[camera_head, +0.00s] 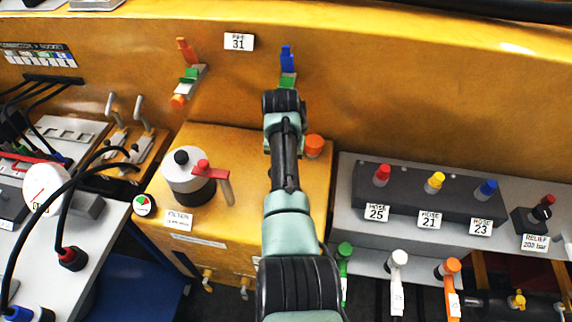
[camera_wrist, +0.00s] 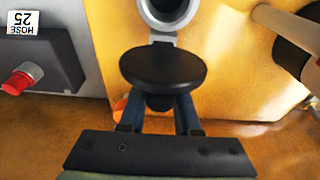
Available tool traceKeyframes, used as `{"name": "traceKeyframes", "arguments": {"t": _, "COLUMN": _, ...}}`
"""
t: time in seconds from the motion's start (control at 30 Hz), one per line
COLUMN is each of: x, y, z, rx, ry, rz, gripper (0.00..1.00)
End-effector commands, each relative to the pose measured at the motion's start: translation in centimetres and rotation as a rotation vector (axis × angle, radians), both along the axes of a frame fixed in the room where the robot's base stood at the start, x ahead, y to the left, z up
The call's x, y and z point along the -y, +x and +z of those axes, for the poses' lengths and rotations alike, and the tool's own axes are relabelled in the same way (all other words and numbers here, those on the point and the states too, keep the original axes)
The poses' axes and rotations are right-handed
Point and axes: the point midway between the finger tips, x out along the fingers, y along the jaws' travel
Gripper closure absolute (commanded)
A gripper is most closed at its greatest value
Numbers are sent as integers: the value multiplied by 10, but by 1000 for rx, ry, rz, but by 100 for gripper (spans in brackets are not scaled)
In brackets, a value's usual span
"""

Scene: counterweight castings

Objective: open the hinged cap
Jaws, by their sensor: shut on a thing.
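The hinged cap (camera_wrist: 162,70) is a round black disc in the wrist view, just in front of a grey ring-shaped neck (camera_wrist: 176,39). The neck's dark inside shows past the disc, so the cap appears swung off it at least partly; how far I cannot tell. My gripper (camera_wrist: 160,112) is at the lower middle of the wrist view, its two dark fingers on either side of the black part under the disc. It is shut on the cap. The fingertips are partly hidden behind it. In the head view my arm covers the cap and neck.
A grey filter housing (camera_head: 184,170) with a red-topped lever stands left of my arm on the yellow block. An orange knob (camera_head: 314,146) is close on its right. A dark hose block (camera_head: 430,190) lies further right. Black cables (camera_head: 75,190) hang at far left.

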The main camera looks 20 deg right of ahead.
Motion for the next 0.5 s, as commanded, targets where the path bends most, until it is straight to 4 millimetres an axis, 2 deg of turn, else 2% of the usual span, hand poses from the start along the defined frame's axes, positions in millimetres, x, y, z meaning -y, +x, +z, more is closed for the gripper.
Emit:
{"name": "traceKeyframes", "arguments": {"t": 0.03, "x": -2, "y": -5, "z": -9, "rx": -18, "ry": 6, "rz": 0, "gripper": 100}}
{"name": "traceKeyframes", "arguments": {"t": 0.1, "x": -2, "y": -5, "z": -9, "rx": -18, "ry": 6, "rz": 0, "gripper": 100}}
{"name": "traceKeyframes", "arguments": {"t": 0.13, "x": -2, "y": -5, "z": -9, "rx": -18, "ry": 6, "rz": 0, "gripper": 63}}
{"name": "traceKeyframes", "arguments": {"t": 0.27, "x": -1, "y": -4, "z": -7, "rx": -14, "ry": 5, "rz": -1, "gripper": 40}}
{"name": "traceKeyframes", "arguments": {"t": 0.5, "x": -1, "y": -3, "z": -4, "rx": -8, "ry": 3, "rz": 0, "gripper": 38}}
